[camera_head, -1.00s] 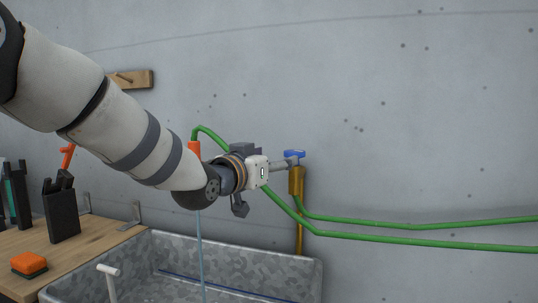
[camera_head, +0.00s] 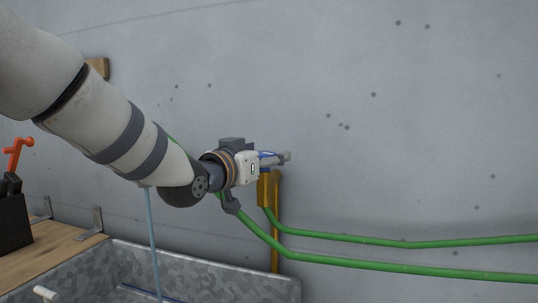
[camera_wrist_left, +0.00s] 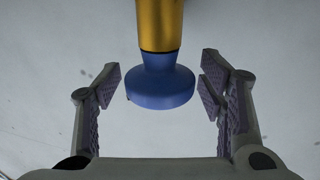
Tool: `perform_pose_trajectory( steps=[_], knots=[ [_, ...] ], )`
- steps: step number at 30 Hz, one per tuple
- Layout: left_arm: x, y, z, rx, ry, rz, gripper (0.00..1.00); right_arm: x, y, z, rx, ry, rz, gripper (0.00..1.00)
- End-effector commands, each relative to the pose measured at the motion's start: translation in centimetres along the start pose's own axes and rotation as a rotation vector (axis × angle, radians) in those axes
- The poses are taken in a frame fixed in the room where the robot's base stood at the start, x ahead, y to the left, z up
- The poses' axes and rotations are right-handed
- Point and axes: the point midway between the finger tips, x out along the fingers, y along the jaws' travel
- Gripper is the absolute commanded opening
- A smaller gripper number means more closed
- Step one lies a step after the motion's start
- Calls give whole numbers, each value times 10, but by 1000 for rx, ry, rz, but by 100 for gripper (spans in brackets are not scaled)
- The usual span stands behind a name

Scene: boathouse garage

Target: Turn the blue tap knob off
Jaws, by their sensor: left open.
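The blue tap knob (camera_wrist_left: 160,88) sits at the end of a brass tap pipe (camera_wrist_left: 160,25) in the left wrist view. My left gripper (camera_wrist_left: 160,86) is open, with one finger on each side of the knob and a visible gap on both sides. In the head view the knob (camera_head: 266,155) is mostly hidden by my left gripper (camera_head: 277,159), which is at the top of the brass pipe (camera_head: 275,220). A thin stream of water (camera_head: 152,240) falls behind my left arm. My right gripper is out of view.
A grey metal trough (camera_head: 200,275) lies below. Green hoses (camera_head: 380,268) run along the concrete wall (camera_head: 420,120) to the right. A wooden bench (camera_head: 50,250) with a dark holder (camera_head: 14,222) stands at the left. The wall area right of the tap is otherwise clear.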

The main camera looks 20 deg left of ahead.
Motion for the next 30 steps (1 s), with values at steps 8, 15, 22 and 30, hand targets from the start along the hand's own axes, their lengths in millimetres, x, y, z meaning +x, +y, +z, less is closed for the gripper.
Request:
perform_pose_trajectory(
  steps=[8,15,22,30],
  knots=[
    [0,0,0,0,0,0,17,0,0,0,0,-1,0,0],
    [0,-1,1,-2,-1,15,17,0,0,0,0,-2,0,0],
    [1,-3,2,-6,-1,118,17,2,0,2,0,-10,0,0],
    [2,-5,4,-7,-3,341,17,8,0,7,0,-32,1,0]
  ],
)
